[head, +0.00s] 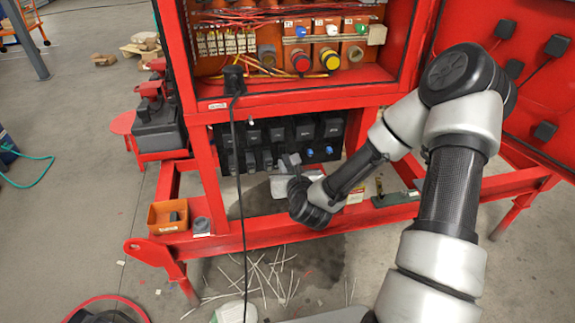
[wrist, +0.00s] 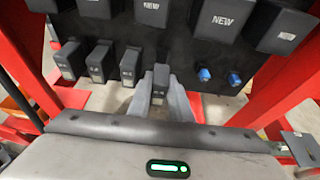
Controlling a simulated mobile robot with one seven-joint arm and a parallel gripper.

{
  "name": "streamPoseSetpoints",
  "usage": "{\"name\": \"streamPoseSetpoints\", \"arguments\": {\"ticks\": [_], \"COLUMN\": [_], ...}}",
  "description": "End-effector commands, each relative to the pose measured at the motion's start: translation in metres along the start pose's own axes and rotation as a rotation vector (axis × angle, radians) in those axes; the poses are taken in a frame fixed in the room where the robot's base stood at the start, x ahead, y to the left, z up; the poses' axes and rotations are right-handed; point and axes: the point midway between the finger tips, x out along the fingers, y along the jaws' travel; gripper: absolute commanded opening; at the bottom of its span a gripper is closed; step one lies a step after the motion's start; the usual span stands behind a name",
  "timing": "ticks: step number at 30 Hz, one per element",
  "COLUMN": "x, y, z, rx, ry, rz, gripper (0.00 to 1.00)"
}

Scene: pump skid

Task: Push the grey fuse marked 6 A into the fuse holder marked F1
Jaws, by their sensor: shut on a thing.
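My gripper (wrist: 158,101) is shut on a small dark grey block, the fuse (wrist: 160,80), which stands upright between the pale fingers in the wrist view. Its marking is too small to read. The fuse's top is close to the black panel (wrist: 175,52), in line with a row of similar small blocks to its left; I cannot tell whether it touches a holder. In the head view my gripper (head: 290,164) is in front of the panel's lower row, right of the hanging black cable. No F1 label is readable, so I cannot single out that holder.
Large dark blocks (wrist: 221,18), some marked NEW, form the panel's upper row. Two blue parts (wrist: 204,74) sit right of the fuse. Red frame posts (wrist: 280,88) flank the panel. An orange bin (head: 158,226) stands on the lower left rail. A black cable (head: 240,190) hangs in front.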

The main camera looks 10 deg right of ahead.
Motion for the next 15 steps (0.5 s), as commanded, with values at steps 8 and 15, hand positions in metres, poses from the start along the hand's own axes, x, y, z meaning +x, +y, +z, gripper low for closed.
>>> {"name": "streamPoseSetpoints", "arguments": {"ticks": [8,15], "x": [-0.008,-0.017], "y": [0.000,0.000], "z": [-0.003,-0.006], "rx": [0.000,0.000], "ry": [0.000,0.000], "rz": [0.000,-0.001], "gripper": [0.00,0.00]}}
